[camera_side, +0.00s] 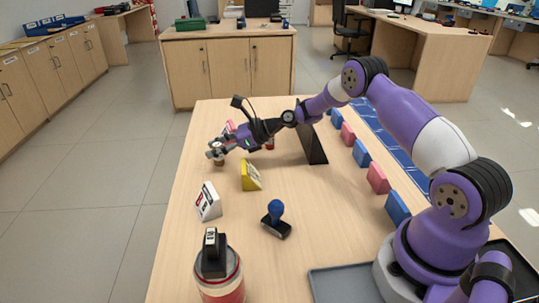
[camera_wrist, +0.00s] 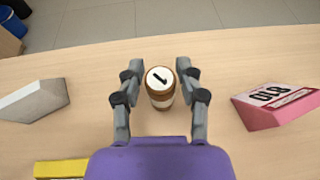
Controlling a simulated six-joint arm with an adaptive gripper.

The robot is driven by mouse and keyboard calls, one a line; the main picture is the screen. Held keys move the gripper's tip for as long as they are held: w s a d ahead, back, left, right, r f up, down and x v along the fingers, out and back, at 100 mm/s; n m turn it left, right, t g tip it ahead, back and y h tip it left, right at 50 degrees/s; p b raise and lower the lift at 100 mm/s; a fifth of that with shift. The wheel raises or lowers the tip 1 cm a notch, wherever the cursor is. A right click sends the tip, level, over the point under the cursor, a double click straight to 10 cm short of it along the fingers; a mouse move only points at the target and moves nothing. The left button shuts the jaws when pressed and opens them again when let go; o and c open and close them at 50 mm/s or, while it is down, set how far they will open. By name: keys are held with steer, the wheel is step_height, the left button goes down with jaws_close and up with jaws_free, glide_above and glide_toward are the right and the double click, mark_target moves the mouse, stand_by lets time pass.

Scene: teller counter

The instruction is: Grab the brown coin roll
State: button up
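The brown coin roll (camera_wrist: 160,97) stands upright on the wooden counter, with a pale top marked with a dark stroke and a pale band around its side. In the wrist view my gripper (camera_wrist: 160,76) is open, with one finger on each side of the roll. A narrow gap shows between the roll and each finger, so they look apart. In the side view my gripper (camera_side: 215,151) is low over the far left part of the counter. The roll (camera_side: 219,161) is partly hidden by the fingers there.
A yellow wedge block (camera_side: 250,177) and a white one (camera_side: 208,202) stand nearby. A pink wedge (camera_wrist: 278,106) is right of the roll in the wrist view. A black wedge (camera_side: 312,146), a blue-handled stamp (camera_side: 276,218) and a jar (camera_side: 220,280) stand farther off. Bare counter surrounds the roll.

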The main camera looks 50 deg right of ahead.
jaws_close()
